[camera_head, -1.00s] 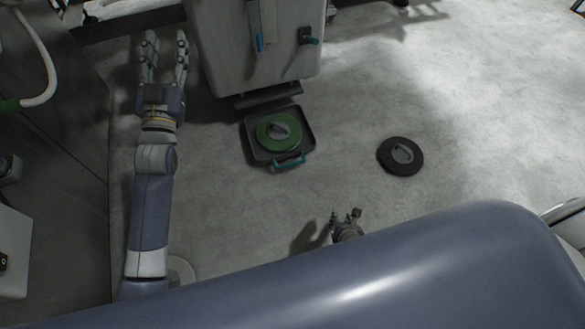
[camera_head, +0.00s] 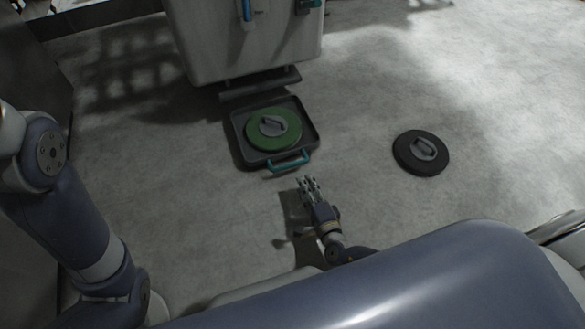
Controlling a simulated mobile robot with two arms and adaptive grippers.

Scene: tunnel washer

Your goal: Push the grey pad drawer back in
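The grey pad drawer (camera_head: 312,139) is a shallow dark tray near the floor, pulled out in front of the pale machine. A green round pad (camera_head: 290,137) with a grey grip lies in it. A teal handle (camera_head: 289,162) is on the drawer's front edge. My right gripper (camera_head: 309,181) is just in front of the handle, a little below it in the picture. Its fingers look slightly apart with nothing between them, and no contact with the handle shows. My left arm (camera_head: 70,225) is at the left edge; its gripper is out of view.
The pale machine body (camera_head: 245,45) stands behind the drawer, with a dark ledge (camera_head: 260,84) at its base. A black round pad (camera_head: 408,158) with a grey grip lies on the floor to the right. The floor around the drawer is clear.

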